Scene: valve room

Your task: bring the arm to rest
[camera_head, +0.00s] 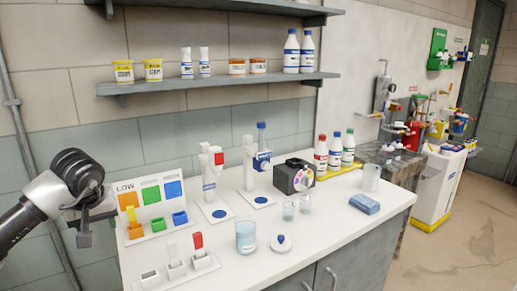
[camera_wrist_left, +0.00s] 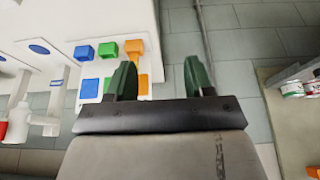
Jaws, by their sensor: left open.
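My left arm (camera_head: 32,215) comes in from the left edge in the head view. Its left gripper (camera_head: 86,222) is held up left of the white colour-sorting stand (camera_head: 159,236), near the counter's left end. In the left wrist view the two green fingers of the left gripper (camera_wrist_left: 160,78) are spread apart with nothing between them. One finger overlaps the stand in that picture; whether it touches cannot be told. My right gripper is in neither view.
The white counter (camera_head: 300,245) holds two white dispensers, a black device (camera_head: 293,176), several bottles, cups and a blue sponge (camera_head: 364,204). Two wall shelves (camera_head: 215,82) hang above. Tiled wall (camera_wrist_left: 236,40) lies beyond my fingers. Open floor (camera_head: 460,235) is at right.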

